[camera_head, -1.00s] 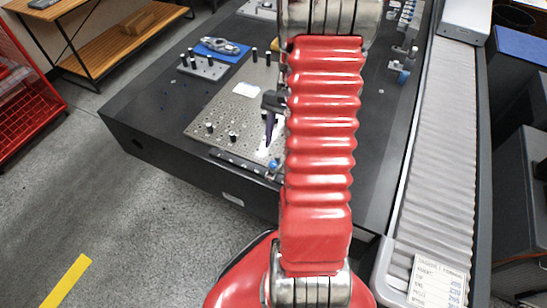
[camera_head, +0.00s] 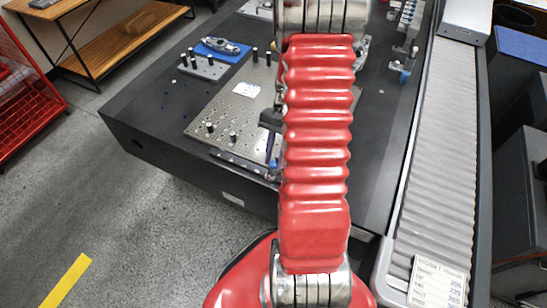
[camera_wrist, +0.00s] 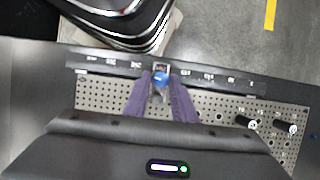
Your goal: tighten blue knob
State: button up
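The blue knob (camera_wrist: 161,78) sits at the edge strip of the perforated metal plate (camera_wrist: 100,98). In the wrist view it lies between the two purple fingertips of my gripper (camera_wrist: 161,80). The fingers are spread on either side of the knob, and small gaps seem to show between them and it. In the head view the blue knob (camera_head: 274,164) is small and partly hidden by my red arm. My gripper (camera_head: 272,158) shows there only in part, just above the knob and pointing down.
Short black posts (camera_head: 221,134) stand on the plate left of the gripper. A blue tray with a metal part (camera_head: 222,46) and a grey block with posts (camera_head: 204,66) lie farther back. A ribbed grey rail cover (camera_head: 440,150) runs along the right side.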

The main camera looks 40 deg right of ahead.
grip_shut()
jog(key=shift+s+m+t, duration=0.2)
jog(key=shift+m+t, duration=0.4)
jog(key=shift+m, duration=0.9)
jog(key=shift+o, duration=2.2)
grip_release()
